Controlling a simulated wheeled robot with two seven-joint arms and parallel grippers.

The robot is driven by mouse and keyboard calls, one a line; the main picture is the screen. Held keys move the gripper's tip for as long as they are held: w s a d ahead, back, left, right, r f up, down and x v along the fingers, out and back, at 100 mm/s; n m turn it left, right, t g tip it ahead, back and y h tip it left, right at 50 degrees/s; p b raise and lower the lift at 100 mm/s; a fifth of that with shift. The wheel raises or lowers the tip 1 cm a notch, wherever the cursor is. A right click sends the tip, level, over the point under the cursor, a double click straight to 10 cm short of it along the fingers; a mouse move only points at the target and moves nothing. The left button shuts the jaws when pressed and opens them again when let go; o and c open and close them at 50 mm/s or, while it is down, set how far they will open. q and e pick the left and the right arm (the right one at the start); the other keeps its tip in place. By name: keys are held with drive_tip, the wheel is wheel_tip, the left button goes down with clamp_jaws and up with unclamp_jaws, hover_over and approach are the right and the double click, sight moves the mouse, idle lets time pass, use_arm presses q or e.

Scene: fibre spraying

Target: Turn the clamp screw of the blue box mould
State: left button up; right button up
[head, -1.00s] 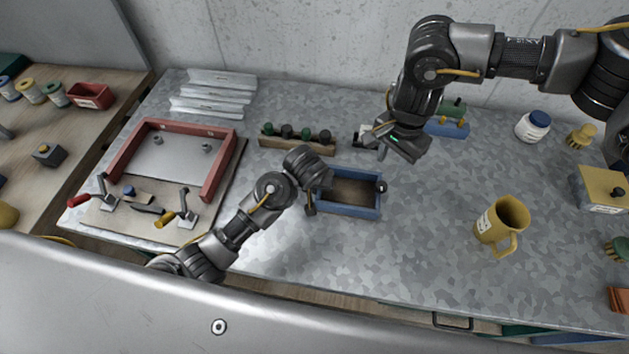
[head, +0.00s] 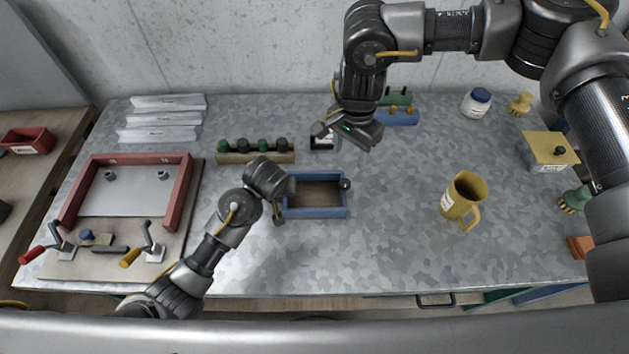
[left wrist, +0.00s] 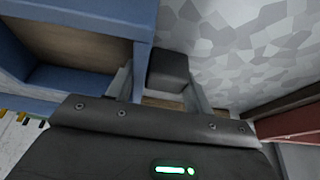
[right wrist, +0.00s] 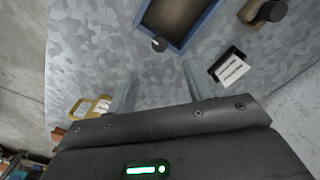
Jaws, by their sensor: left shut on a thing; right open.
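The blue box mould (head: 316,212) sits on the metal worktop, with a brown inside. A dark round knob (head: 345,183), which looks like its clamp screw, is at the right end; it also shows in the right wrist view (right wrist: 158,44). My left gripper (head: 277,205) is at the mould's left end. In the left wrist view it is shut on a dark block (left wrist: 168,72) beside the blue wall. My right gripper (head: 332,130) is open and empty, above and behind the mould. In the right wrist view the knob lies beyond its parted fingers (right wrist: 157,88), apart from them.
A wooden rack of knobs (head: 255,157) and a small labelled black-and-white item (head: 323,141) stand behind the mould. A red frame mould (head: 180,196) is at left. A yellow jug (head: 461,198) stands at right. The worktop between mould and jug is clear.

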sight(345, 182)
wheel_tip(345, 182, down, 12)
drive_tip(key=shift+r, duration=0.1)
idle(0.5)
drive_tip(key=shift+c, duration=0.2)
drive_tip(key=c, duration=0.9)
